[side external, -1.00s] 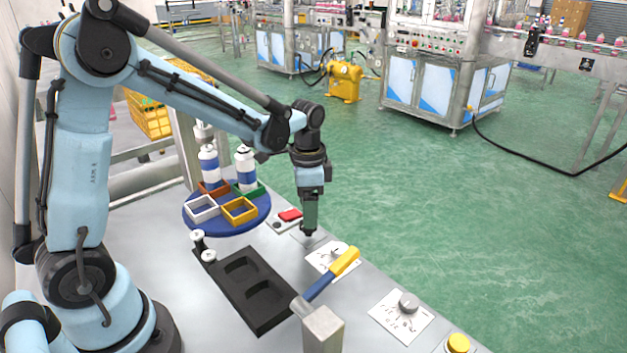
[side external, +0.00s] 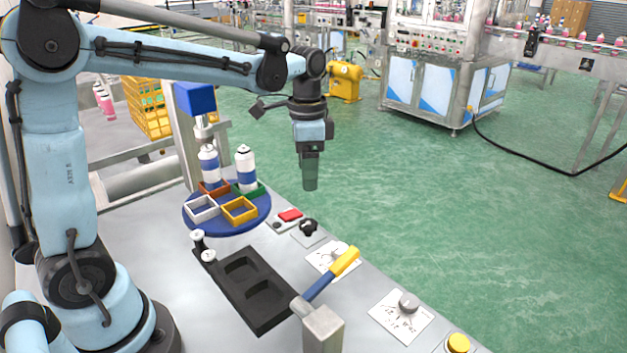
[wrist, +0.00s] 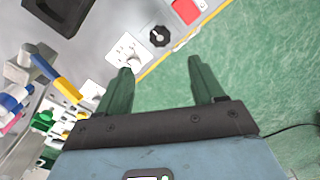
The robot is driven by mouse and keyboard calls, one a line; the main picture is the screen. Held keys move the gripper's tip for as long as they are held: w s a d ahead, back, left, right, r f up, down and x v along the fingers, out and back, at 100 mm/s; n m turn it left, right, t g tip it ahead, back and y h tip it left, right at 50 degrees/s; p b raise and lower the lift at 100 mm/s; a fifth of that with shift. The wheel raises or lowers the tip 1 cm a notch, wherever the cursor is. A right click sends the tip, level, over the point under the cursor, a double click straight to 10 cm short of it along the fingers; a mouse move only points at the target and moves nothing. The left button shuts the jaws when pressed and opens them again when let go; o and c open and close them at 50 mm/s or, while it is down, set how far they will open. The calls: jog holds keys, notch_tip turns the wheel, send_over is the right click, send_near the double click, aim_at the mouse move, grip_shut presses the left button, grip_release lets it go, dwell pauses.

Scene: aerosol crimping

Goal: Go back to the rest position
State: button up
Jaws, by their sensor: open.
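My gripper (side external: 310,184) hangs pointing down, above the right edge of the bench and in front of the green floor. It is empty and clear of everything below it. In the wrist view its two green fingers (wrist: 160,78) are spread apart with nothing between them. Below it on the bench are a black knob (side external: 308,227) and a red button (side external: 290,215). In the wrist view the black knob (wrist: 160,36) and the red button (wrist: 186,10) lie beyond the fingertips.
A blue turntable (side external: 227,233) carries coloured square holders, two with white-and-blue cans (side external: 246,168). A black tray (side external: 272,313), a yellow-and-blue lever (side external: 331,275), a grey dial (side external: 408,303) and a yellow button (side external: 458,343) are on the bench. The space around my gripper is free.

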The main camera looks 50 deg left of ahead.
jog(key=s+d+n+t, duration=0.3)
jog(key=s+n+t, duration=0.3)
jog(key=s, duration=0.4)
jog(key=shift+s+d+f+n+t, duration=0.3)
jog(key=shift+f+n+t, duration=0.1)
jog(key=shift+t, duration=0.2)
